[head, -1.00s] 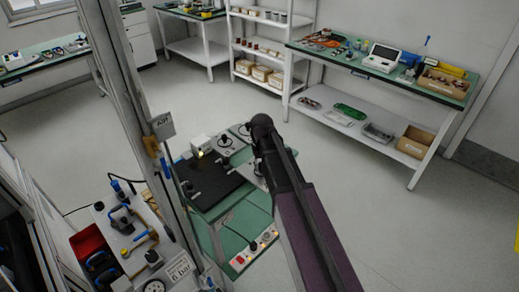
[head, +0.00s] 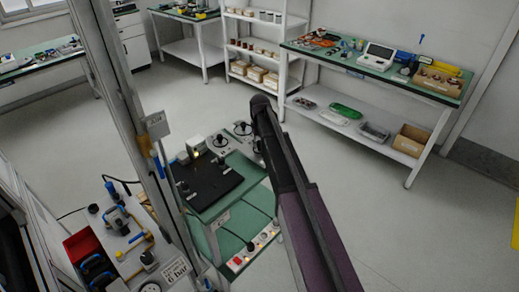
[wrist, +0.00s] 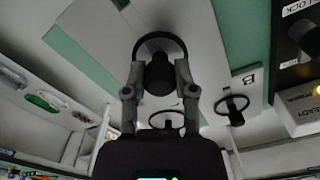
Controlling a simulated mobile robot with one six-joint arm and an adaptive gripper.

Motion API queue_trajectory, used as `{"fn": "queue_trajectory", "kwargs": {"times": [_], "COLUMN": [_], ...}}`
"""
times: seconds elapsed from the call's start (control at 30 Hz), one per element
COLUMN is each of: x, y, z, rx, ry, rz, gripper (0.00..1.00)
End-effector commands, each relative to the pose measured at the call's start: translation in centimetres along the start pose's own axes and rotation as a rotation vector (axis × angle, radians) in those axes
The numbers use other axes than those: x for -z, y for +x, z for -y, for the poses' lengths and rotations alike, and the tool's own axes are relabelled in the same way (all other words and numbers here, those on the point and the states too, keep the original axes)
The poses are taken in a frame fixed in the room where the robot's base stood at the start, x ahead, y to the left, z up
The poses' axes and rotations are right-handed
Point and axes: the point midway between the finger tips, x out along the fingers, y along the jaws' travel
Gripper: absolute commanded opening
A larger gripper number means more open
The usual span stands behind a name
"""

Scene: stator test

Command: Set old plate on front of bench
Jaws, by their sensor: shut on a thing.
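In the wrist view my gripper (wrist: 160,75) is shut on an upright black knob (wrist: 158,80), which has a black ring at its base. A pale plate (wrist: 105,25) shows behind the knob. I take it for the old plate, but its outline is not clear. In the head view my arm hides the gripper and whatever it holds. The small green-topped bench (head: 222,208) stands left of my arm, with a black mat (head: 200,172) on its near part.
Pale plates with black knobs (head: 217,145) sit toward the bench's back. A plate marked B (wrist: 250,78) lies beside the held knob in the wrist view. A small box with a lit lamp (head: 195,146) stands behind the mat. A metal post (head: 150,140) rises at the left.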

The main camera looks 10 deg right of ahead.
Motion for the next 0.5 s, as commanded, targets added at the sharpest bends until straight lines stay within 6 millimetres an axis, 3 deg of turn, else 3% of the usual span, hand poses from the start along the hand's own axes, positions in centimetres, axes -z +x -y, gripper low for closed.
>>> {"fn": "queue_trajectory", "kwargs": {"times": [0.3,0.5], "x": [0.1,1.6], "y": [0.0,0.2], "z": [-0.1,-0.7], "rx": [0.000,0.000], "ry": [0.001,0.001], "rz": [0.000,0.000], "gripper": [0.00,0.00]}}
